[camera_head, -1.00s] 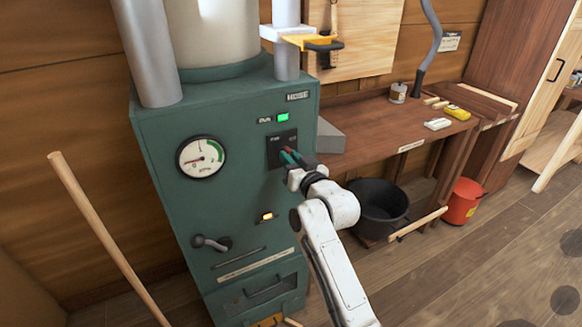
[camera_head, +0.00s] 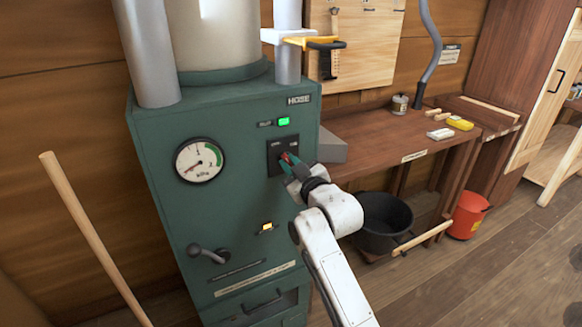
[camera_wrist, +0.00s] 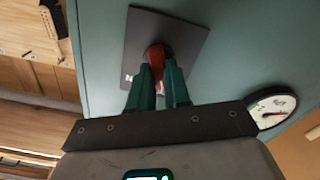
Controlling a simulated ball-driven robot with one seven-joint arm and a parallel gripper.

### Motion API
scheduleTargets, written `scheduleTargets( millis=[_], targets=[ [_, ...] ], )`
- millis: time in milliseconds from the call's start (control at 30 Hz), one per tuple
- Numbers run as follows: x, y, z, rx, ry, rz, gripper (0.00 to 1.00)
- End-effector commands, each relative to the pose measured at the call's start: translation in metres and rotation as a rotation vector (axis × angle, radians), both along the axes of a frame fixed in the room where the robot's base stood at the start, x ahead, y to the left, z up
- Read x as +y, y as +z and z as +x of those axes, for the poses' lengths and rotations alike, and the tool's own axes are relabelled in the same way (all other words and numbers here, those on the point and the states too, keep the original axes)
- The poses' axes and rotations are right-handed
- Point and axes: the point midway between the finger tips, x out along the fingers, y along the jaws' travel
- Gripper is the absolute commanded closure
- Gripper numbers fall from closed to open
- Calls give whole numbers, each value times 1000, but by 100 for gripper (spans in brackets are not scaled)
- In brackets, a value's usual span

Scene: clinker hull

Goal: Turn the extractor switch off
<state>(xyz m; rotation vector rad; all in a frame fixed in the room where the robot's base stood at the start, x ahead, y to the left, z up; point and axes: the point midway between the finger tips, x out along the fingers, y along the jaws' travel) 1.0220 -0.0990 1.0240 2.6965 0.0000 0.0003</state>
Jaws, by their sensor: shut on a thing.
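The extractor (camera_head: 235,128) is a tall green cabinet with a dark switch plate (camera_head: 278,145) on its front, below a lit green RUN lamp (camera_head: 284,121). In the wrist view the red switch lever (camera_wrist: 156,57) stands out from the dark plate (camera_wrist: 188,32). My gripper (camera_wrist: 158,75) has its green fingers closed around the lever. In the head view my gripper (camera_head: 290,161) is at the plate and covers part of it. The lever's exact position against the plate's labels is hidden.
A round gauge (camera_head: 199,160), a grey crank handle (camera_head: 208,254) and a small amber-lit switch (camera_head: 266,227) are on the same cabinet face. A wooden pole (camera_head: 95,240) leans at the left. A workbench (camera_head: 390,150) with a black bucket (camera_head: 384,222) below stands at right.

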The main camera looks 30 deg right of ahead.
Motion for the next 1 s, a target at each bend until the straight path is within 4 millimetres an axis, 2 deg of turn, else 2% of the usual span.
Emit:
scheduleTargets(
  millis=[400, 433, 667, 1000],
  targets=[
    [0, -2, 0, 3, 0, -9, 100],
    [0, -2, 0, 3, 0, -9, 80],
    [0, -1, 0, 2, 0, -7, 58],
    [0, -1, -4, 1, 0, -6, 57]
  ],
)
